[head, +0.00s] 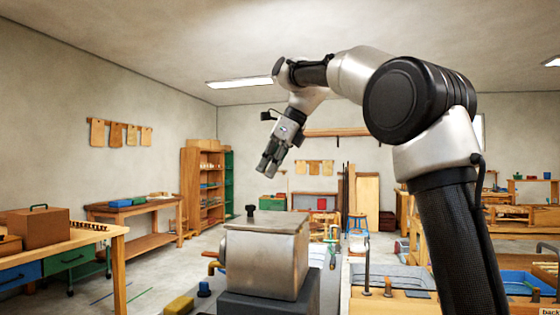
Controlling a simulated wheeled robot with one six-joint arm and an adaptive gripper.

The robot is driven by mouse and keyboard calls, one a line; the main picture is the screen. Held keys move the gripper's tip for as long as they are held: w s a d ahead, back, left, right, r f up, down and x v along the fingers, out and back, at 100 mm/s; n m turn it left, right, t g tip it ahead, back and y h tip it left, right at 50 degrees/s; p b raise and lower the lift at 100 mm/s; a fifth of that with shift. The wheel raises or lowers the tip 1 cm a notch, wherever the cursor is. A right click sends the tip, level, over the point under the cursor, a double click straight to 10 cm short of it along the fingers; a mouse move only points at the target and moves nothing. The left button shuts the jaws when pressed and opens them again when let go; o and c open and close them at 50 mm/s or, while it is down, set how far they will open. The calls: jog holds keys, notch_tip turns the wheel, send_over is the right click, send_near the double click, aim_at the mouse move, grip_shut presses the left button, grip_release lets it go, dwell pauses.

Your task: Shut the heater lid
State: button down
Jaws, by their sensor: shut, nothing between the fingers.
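The heater is a grey metal box (264,262) on a dark base in the lower middle of the head view. Its flat lid (275,221) lies across the top, looking level and down on the box, with a dark knob (251,210) at its left end. Any small gap under the lid is too fine to tell. My gripper (267,172) is shut and empty, pointing down in the air above the lid, apart from it and the knob.
A workbench (115,232) with a brown box (38,228) stands at the left. A yellow block (178,307) and a blue item (204,289) sit left of the heater. Grey trays (365,276) are at the right. The air around my gripper is clear.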

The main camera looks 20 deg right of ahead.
jog(key=shift+g+h, duration=0.4)
jog(key=shift+h, duration=0.2)
jog(key=w+a+f, duration=0.1)
jog(key=a+f, duration=0.2)
jog(key=w+a+f, duration=0.1)
jog(key=f, duration=0.1)
jog(key=shift+w+a+f, duration=0.15)
jog(key=shift+w+a, duration=0.2)
jog(key=shift+a, duration=0.05)
jog(key=shift+x, duration=1.1)
